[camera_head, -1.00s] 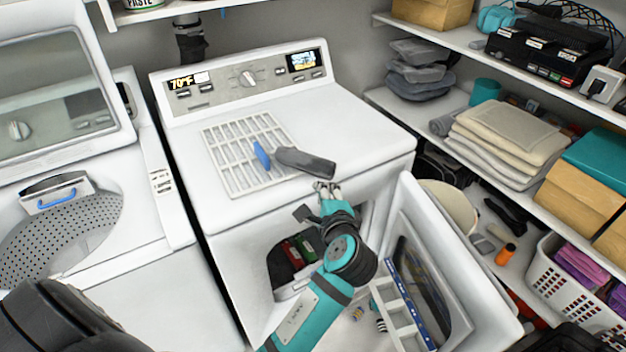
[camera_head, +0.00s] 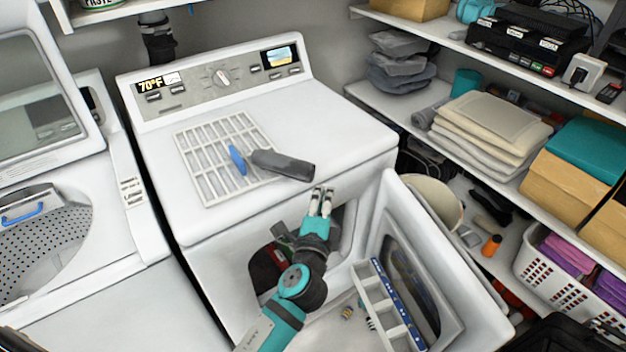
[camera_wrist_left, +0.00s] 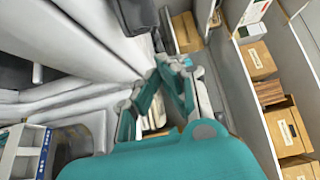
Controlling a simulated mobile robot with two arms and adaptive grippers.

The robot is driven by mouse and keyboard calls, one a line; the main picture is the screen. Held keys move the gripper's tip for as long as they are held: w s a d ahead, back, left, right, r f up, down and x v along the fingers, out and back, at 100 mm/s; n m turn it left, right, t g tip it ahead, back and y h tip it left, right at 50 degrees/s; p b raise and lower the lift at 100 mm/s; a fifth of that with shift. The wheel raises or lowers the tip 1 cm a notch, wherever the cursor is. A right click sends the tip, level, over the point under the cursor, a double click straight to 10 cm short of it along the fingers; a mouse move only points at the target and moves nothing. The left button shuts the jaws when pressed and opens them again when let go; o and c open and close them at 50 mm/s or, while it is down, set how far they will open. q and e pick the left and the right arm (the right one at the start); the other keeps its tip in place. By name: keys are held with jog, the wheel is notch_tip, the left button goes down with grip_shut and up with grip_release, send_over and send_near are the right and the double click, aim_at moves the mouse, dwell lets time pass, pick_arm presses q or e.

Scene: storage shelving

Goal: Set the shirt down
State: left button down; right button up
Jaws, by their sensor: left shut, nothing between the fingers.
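A dark grey rolled cloth, which looks like the shirt (camera_head: 283,165), lies on top of the white dryer (camera_head: 345,125). Its left end rests over the edge of a white drying grid (camera_head: 205,180), next to a blue handle-like piece. My left gripper (camera_head: 322,192) is shut and empty, just in front of the dryer's top edge and apart from the cloth. In the left wrist view the fingers (camera_wrist_left: 172,68) come together with nothing between them. My right gripper is not in view.
The dryer's door (camera_head: 440,270) hangs open below my left gripper, to the right of its opening. A washer with a raised lid (camera_head: 40,95) stands at the left. Shelves with folded towels (camera_head: 490,130), boxes and a white basket (camera_head: 560,275) line the right. The dryer top's right part is clear.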

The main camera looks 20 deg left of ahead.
aim_at(289, 161)
pick_arm(q)
jog(key=w+a, duration=0.1)
jog(key=w+a+p, duration=0.1)
jog(key=a, duration=0.1)
jog(key=shift+w+a, duration=0.15)
jog(key=shift+w, duration=0.15)
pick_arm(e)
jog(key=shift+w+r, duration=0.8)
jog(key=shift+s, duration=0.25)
pick_arm(q)
jog(key=w+a, duration=0.4)
jog(key=a, duration=0.1)
jog(key=w+a, duration=0.2)
jog(key=a, duration=0.1)
jog(key=shift+w, duration=0.2)
jog(key=shift+w+a, duration=0.75)
jog(key=shift+a, duration=0.3)
jog(key=shift+d, duration=0.1)
